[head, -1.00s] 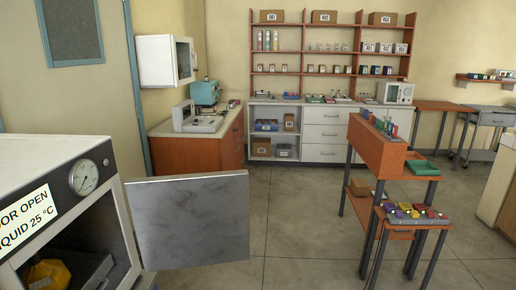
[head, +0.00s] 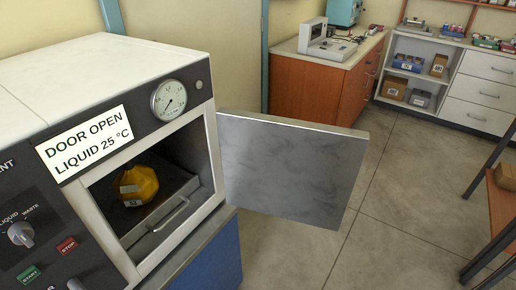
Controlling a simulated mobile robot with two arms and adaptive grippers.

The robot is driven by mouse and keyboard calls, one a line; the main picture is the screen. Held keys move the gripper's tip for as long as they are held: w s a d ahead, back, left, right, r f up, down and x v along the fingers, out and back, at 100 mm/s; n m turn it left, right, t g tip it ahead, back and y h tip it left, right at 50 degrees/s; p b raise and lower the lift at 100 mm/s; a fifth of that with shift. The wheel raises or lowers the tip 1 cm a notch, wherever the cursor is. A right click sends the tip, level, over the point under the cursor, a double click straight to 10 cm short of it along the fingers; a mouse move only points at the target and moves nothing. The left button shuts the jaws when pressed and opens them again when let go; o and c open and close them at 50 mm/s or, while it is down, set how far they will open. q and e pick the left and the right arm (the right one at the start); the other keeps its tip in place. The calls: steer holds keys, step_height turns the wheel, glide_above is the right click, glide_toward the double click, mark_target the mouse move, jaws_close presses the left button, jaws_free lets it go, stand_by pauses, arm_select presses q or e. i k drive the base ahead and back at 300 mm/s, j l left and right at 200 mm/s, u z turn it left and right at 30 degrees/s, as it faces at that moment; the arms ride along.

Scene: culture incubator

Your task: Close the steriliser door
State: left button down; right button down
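The steriliser (head: 120,62) is a white box with a dark front panel at the left of the head view. Its grey metal door (head: 290,172) stands wide open, swung out to the right of the chamber opening. A display reads "DOOR OPEN LIQUID 25 °C" (head: 88,143). Inside the chamber, a yellow bag-like item (head: 139,184) with a pale label sits on a dark tray (head: 180,190) with a metal handle. Neither of my grippers shows in this view.
A wooden cabinet (head: 318,85) with lab devices on top stands behind the door. White drawers and shelves (head: 485,88) are at the back right. A wooden stand with dark legs (head: 500,205) is at the right edge. The floor (head: 395,190) between door and stand is clear.

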mark_target(307, 173)
steer(key=i+l+u, duration=0.4)
steer(key=l+u, duration=0.2)
steer(key=i+l+u, duration=0.15)
steer(key=l+u, duration=0.2)
steer(key=i+l+u, duration=0.1)
steer(key=l+u, duration=0.8)
steer(key=l, duration=0.2)
steer(key=l+u, duration=0.25)
steer(key=l, duration=0.15)
steer(key=k+l+u, duration=0.15)
steer(key=l+u, duration=0.15)
steer(key=k+l+u, duration=0.25)
steer(key=l, duration=0.2)
steer(key=l+u, duration=0.25)
steer(key=k+l+u, duration=0.3)
steer(key=i+l, duration=0.05)
steer(key=l, duration=0.05)
